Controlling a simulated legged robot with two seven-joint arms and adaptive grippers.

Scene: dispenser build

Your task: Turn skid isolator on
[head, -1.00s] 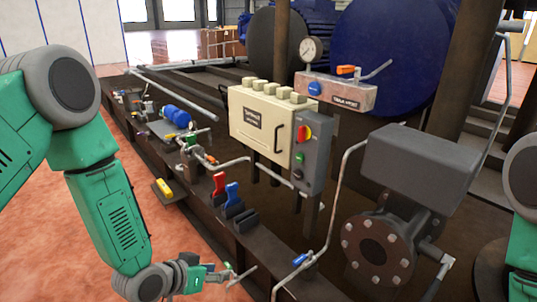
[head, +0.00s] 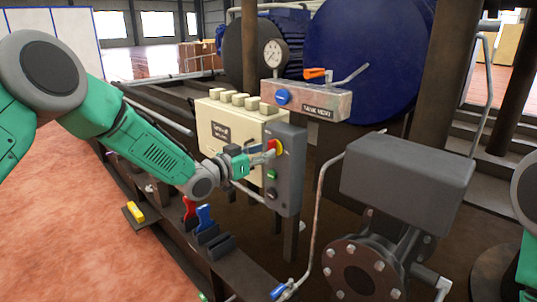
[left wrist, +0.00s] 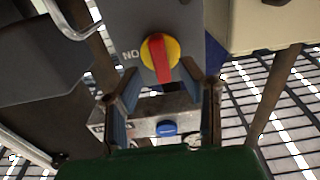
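The skid isolator is a yellow disc with a red handle (head: 276,147) on the upper front of a grey control box (head: 284,185). In the left wrist view, the red handle (left wrist: 160,60) stands nearly upright across the yellow disc, with upside-down "ON" lettering to its left. My left gripper (head: 268,153) is right in front of the isolator in the head view. Its two fingers are spread in the left wrist view (left wrist: 160,82), one toward each side of the handle, with nothing clamped. Whether they touch it, I cannot tell. My right gripper is out of view.
A cream panel (head: 225,128) adjoins the control box on the left. Green (head: 271,175) and dark buttons sit below the isolator. A tank vent block (head: 310,103) with gauge (head: 273,53) is above. A grey pipe (head: 318,215) and valve body (head: 405,180) stand at right.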

